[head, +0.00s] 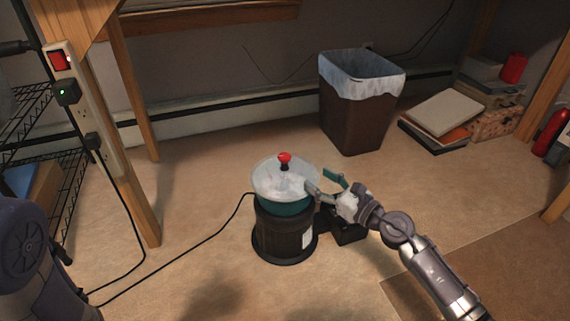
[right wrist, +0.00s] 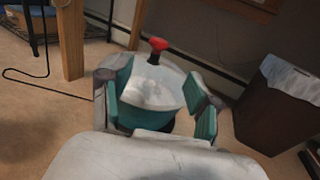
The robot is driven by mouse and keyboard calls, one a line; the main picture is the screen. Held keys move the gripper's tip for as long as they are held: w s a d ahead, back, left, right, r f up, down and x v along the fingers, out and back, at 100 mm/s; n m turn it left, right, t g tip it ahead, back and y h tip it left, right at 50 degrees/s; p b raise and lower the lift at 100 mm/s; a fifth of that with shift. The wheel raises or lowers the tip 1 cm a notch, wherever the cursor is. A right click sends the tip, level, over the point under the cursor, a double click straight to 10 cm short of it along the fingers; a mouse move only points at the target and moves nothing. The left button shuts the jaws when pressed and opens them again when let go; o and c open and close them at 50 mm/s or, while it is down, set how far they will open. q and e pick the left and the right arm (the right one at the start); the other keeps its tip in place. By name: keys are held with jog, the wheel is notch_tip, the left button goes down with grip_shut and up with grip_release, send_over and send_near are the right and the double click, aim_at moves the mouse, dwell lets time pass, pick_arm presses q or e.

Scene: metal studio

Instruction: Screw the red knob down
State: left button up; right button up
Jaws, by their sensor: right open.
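The red knob (head: 285,158) sits upright on a short dark stem at the centre of a pale, translucent round lid (head: 272,182). The lid tops a black cylindrical machine (head: 280,235) with a teal band, standing on the floor. My right gripper (head: 323,184) is open and empty at the right edge of the lid, lower than the knob and apart from it. In the right wrist view, the knob (right wrist: 158,45) shows beyond the two teal-padded fingers (right wrist: 161,98), with the lid between them in the picture. Contact between fingers and lid cannot be told. My left gripper is out of view.
A black box-like part (head: 348,234) adjoins the machine on the right. A lined brown bin (head: 352,118) stands behind right. A wooden post (head: 125,165) with a power strip (head: 85,115) and a cable (head: 180,258) lie left. Open floor surrounds the machine.

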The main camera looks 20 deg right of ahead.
aim_at(288, 161)
jog(key=b+x, duration=0.2)
jog(key=x, duration=0.9)
jog(key=shift+a+f+b, duration=0.1)
jog(key=shift+a+b, duration=0.15)
jog(key=shift+b, duration=0.1)
jog(key=shift+x, duration=0.85)
jog(key=shift+c, duration=0.2)
